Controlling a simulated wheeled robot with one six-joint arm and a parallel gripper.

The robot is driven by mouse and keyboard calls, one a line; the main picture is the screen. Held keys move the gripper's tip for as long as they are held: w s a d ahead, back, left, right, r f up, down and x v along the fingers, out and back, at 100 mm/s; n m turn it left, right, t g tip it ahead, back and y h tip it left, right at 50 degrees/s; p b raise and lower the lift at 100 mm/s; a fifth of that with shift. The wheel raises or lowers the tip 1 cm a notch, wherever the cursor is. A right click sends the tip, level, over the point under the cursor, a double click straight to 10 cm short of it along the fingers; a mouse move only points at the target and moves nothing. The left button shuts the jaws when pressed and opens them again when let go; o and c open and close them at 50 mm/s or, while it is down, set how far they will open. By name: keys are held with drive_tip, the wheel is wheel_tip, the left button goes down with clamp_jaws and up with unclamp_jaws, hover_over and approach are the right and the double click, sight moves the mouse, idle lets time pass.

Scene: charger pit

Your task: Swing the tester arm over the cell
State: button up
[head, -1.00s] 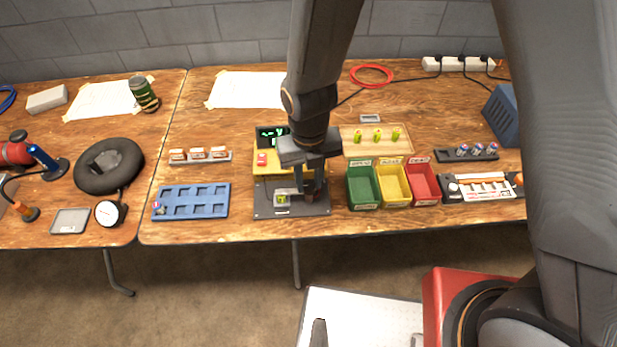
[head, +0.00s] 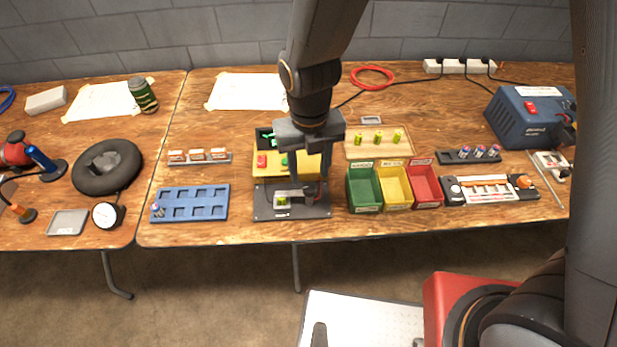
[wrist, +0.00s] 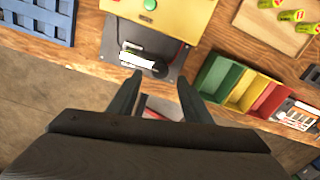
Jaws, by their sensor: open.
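The tester (head: 262,200) stands near the table's front edge, a dark plate with a yellow panel (head: 262,168) behind it. A yellow-green cell (head: 282,201) sits in its cradle on the plate. The tester arm looks like a pale bar with a dark round knob (wrist: 159,69), seen in the wrist view; whether it lies over the cell I cannot tell. My gripper (wrist: 158,82) is open and empty, its fingers pointing down over the plate's front. In the head view my gripper (head: 309,182) hides part of the panel and plate.
Green, yellow and red bins (head: 365,190) stand just right of the tester. A blue tray (head: 190,203) lies to its left. Several yellow-green cells stand on a wooden board (head: 378,147) behind the bins. A grey-blue box (head: 527,118) is at the far right.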

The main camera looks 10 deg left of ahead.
sight(309, 187)
drive_tip(key=shift+r, duration=1.5)
